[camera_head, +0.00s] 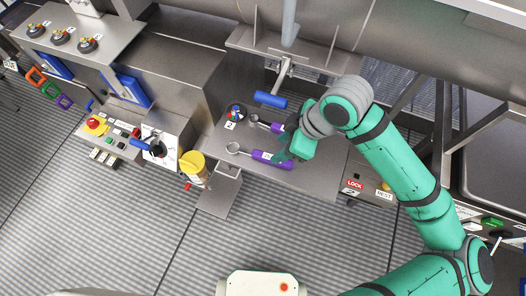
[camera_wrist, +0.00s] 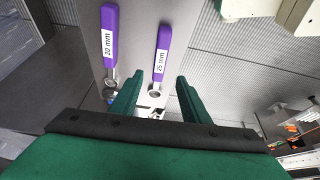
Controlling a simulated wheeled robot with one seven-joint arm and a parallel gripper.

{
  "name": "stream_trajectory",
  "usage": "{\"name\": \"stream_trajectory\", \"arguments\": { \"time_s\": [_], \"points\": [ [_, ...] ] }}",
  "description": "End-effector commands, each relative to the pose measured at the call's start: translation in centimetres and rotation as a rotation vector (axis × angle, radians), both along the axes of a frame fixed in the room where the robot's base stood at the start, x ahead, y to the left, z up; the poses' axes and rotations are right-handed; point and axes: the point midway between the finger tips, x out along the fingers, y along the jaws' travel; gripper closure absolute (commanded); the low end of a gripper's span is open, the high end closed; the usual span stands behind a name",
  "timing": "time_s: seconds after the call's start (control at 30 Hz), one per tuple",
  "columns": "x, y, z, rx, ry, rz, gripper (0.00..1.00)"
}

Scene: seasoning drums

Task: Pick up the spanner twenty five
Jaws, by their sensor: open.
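The 25 mm spanner (camera_wrist: 161,52) has a purple handle with a white label and a metal ring end. In the wrist view it lies between the lines of my fingers, its ring nearer my palm. In the head view it appears to be the lower purple-handled spanner (camera_head: 272,159) on the grey shelf. My gripper (camera_wrist: 159,76) is open with nothing held, and its fingers lie either side of the spanner in the picture. In the head view my gripper (camera_head: 282,152) is over the handle end, partly covering it. The height gap cannot be told.
A 20 mm spanner (camera_wrist: 109,38) lies parallel to the left, close to my left finger. A blue-handled lever (camera_head: 270,99) stands behind.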

Motion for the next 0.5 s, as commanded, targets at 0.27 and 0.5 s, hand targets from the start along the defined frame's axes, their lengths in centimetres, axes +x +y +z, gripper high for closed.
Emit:
{"name": "stream_trajectory", "arguments": {
  "time_s": [0.27, 0.5],
  "points": [
    [0.3, 1.3, -2.8, 0.002, -0.001, 0.002, 0.58],
    [0.8, 2.4, -4.8, 0.002, 0.0, 0.001, 0.58]
  ]
}}
